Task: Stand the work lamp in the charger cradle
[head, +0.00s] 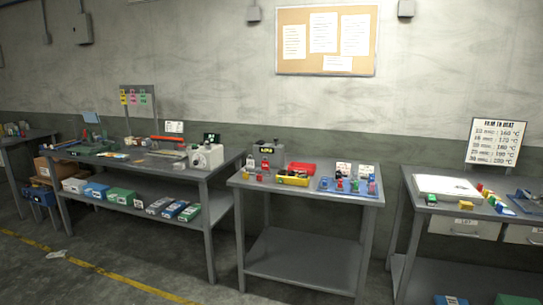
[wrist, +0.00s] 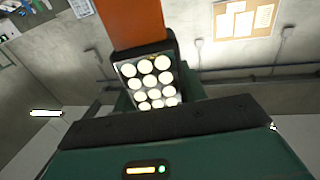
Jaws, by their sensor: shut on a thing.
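The work lamp (wrist: 138,28) shows in the wrist view, with an orange body and a black head carrying rows of round white lights. My gripper (wrist: 160,98) is shut on it, and dark green parts show on both sides behind the lamp head. The lamp is tilted in the picture, its orange end cut off at the top edge. Neither the lamp nor my gripper shows in the head view. A grey block with a dark, yellow-lettered label (head: 267,149) stands at the back left of the middle table; it may be the charger cradle, but I cannot tell.
The middle table (head: 262,185) also bears a yellow bin (head: 293,180), a red box (head: 302,168) and a blue tray (head: 327,190) with small items. A crowded bench (head: 222,170) stands left, another table (head: 408,180) right. Gaps of floor separate them.

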